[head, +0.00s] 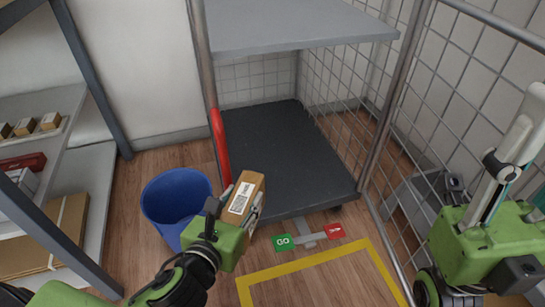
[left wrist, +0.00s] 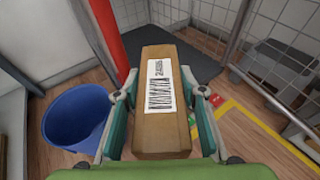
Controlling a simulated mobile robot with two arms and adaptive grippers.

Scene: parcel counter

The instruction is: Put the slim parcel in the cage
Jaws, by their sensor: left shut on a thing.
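My left gripper (head: 245,207) is shut on the slim parcel (head: 246,190), a narrow brown box with a white barcode label. In the left wrist view, the parcel (left wrist: 163,100) stands out between both fingers, label facing the camera. In the head view, the parcel is in front of the cage's dark base deck (head: 275,150), near its front left corner. The cage has a grey upper shelf (head: 290,28), wire mesh sides and an open front. My right gripper (head: 515,160) is at the right edge, partly cut off, apart from the cage; its opening is unclear.
A blue bin (head: 175,200) stands left of the cage front. A red bar (head: 220,145) runs along the cage's left post. Green GO (head: 283,242) and red (head: 334,231) pedals lie at the front. Shelving with boxes (head: 50,230) is at left. The visible deck is clear.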

